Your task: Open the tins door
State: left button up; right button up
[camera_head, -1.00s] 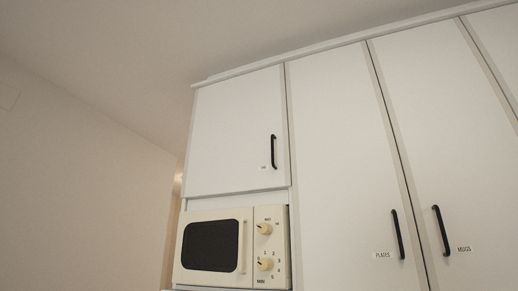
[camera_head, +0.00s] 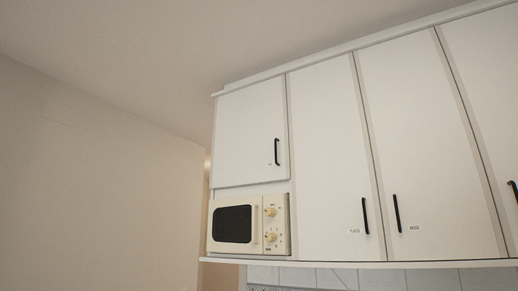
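No door label in view can be read as "tins". A small white cabinet door (camera_head: 249,135) above the microwave is shut. It has a black vertical handle (camera_head: 277,152) near its right edge and a tiny label (camera_head: 269,163) too small to read. To its right is a tall shut door labelled PLATES (camera_head: 325,150). Beside that is another shut door (camera_head: 420,140), whose label reads as MUGS in the earlier frame. A further door (camera_head: 490,90) is cut off at the right edge, with part of a black handle (camera_head: 514,191) showing. Neither of my grippers is in view.
A cream microwave (camera_head: 249,224) sits in the open niche under the small door. The cabinets' bottom edge (camera_head: 400,265) runs above a tiled wall (camera_head: 330,278). A bare wall (camera_head: 90,180) fills the left.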

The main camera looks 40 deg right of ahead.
aim_at(251, 144)
jog(key=z, duration=0.1)
jog(key=i, duration=1.5)
jog(key=z, duration=0.65)
